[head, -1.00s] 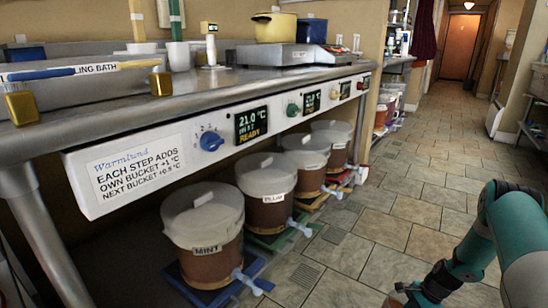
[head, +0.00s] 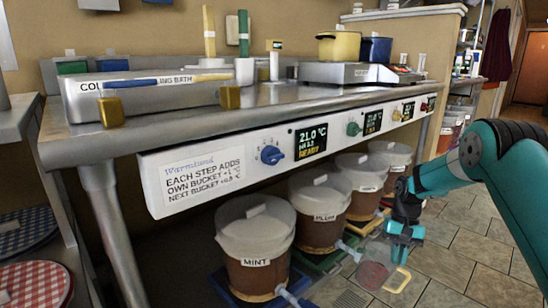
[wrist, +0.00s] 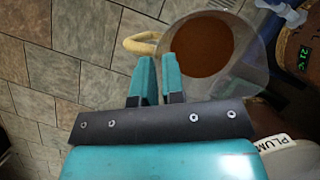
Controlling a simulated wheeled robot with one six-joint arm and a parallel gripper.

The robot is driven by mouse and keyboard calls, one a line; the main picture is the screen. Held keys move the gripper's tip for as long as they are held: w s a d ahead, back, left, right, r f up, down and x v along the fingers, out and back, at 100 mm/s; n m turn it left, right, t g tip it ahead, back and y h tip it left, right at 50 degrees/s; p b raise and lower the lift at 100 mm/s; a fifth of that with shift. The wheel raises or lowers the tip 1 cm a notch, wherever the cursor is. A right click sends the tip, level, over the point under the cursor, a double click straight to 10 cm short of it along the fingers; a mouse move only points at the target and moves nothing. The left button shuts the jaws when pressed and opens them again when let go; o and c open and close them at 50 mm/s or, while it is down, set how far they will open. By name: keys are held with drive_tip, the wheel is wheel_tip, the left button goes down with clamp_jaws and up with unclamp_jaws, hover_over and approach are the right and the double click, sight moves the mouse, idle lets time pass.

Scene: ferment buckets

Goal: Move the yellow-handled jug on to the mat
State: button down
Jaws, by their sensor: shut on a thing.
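The yellow-handled jug (head: 373,275) is a clear vessel with brown content and a yellow handle (head: 398,281). It hangs from my gripper (head: 404,234) over the tiled floor, right of the buckets. In the wrist view the jug (wrist: 207,45) shows from above, with its handle (wrist: 141,43) to the left. The fingers of my gripper (wrist: 158,65) are shut on the jug near where handle and wall meet; the exact grip is hard to see. At the far left of the head view are a blue-checked round mat (head: 24,231) and a red-checked one (head: 38,287).
Several lidded buckets, including one marked MINT (head: 254,245) and one marked PLUM (head: 318,210), stand on coloured bases under the steel counter (head: 290,98). A counter leg (head: 122,235) stands between them and the checked mats. The tiled floor (head: 470,250) at right is open.

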drive_tip(key=a+r+n, duration=0.1)
drive_tip(key=a+r, duration=0.1)
drive_tip(key=r, duration=0.1)
drive_tip(key=a+r+n+h+p, duration=0.1)
drive_tip(key=a+r, duration=0.2)
drive_tip(key=a+r+n, duration=0.2)
drive_tip(key=a+r, duration=0.1)
drive_tip(key=shift+r+g+h, duration=0.3)
drive_tip(key=shift+s+r+p, duration=0.1)
drive_tip(key=shift+r+p, duration=0.25)
drive_tip(key=shift+p, duration=0.6)
drive_tip(key=s+r+p, duration=0.7)
drive_tip(key=r+p, duration=0.3)
drive_tip(key=p, duration=0.7)
drive_tip(key=s+r+p, duration=0.7)
drive_tip(key=r+p, duration=0.3)
drive_tip(key=p, duration=0.8)
drive_tip(key=shift+r, duration=0.3)
drive_tip(key=shift+d, duration=0.15)
